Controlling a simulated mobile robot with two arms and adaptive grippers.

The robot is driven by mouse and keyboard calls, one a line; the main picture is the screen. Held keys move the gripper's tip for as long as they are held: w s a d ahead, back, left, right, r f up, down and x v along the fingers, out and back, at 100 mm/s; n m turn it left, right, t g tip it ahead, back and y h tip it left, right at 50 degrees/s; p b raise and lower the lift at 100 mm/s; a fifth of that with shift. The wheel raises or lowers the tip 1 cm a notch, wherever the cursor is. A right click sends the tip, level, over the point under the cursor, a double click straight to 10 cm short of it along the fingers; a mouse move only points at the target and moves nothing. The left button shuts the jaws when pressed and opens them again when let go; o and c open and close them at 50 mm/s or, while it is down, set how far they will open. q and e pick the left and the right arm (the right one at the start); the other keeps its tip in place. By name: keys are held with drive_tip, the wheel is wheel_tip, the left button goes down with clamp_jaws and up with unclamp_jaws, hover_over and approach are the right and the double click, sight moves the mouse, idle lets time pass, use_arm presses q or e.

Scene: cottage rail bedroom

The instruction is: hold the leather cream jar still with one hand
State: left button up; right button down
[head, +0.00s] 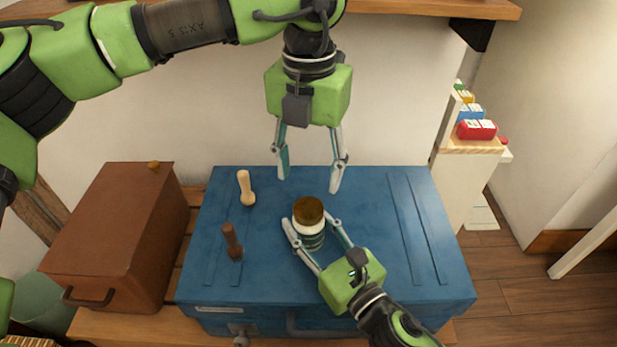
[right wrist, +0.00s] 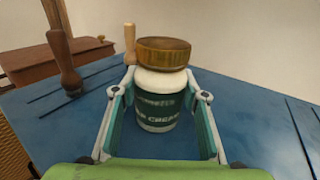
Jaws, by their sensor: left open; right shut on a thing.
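The leather cream jar (head: 311,237) stands upright on the blue chest, with a white body, a dark green label and a brown lid (head: 308,210). It also shows in the right wrist view (right wrist: 157,103), where part of the label text "CREAM" is readable. My right gripper (head: 318,226) is shut on the jar's body, one finger on each side, below the lid. My left gripper (head: 311,184) is open and empty. It points down above the chest, behind and above the jar in the head view.
The blue chest (head: 391,275) has a pale wooden-handled tool (head: 246,188) and a dark wooden-handled tool (head: 232,241) standing left of the jar. A brown case (head: 118,232) sits further left. A shelf (head: 430,9) runs above. The chest top right of the jar is clear.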

sight(309, 207)
use_arm(q)
drive_tip(key=m, duration=0.5)
drive_tip(key=shift+m, duration=0.4)
drive_tip(key=m, duration=0.3)
drive_tip(key=shift+m, duration=0.3)
drive_tip(key=m, duration=1)
drive_tip(key=shift+m, duration=0.4)
drive_tip(key=m, duration=1)
drive_tip(key=shift+m, duration=0.3)
drive_tip(key=m, duration=0.9)
drive_tip(key=shift+m, duration=0.4)
drive_tip(key=shift+f, duration=0.35)
wheel_tip(309, 207, down, 7)
drive_tip(key=shift+f, duration=0.15)
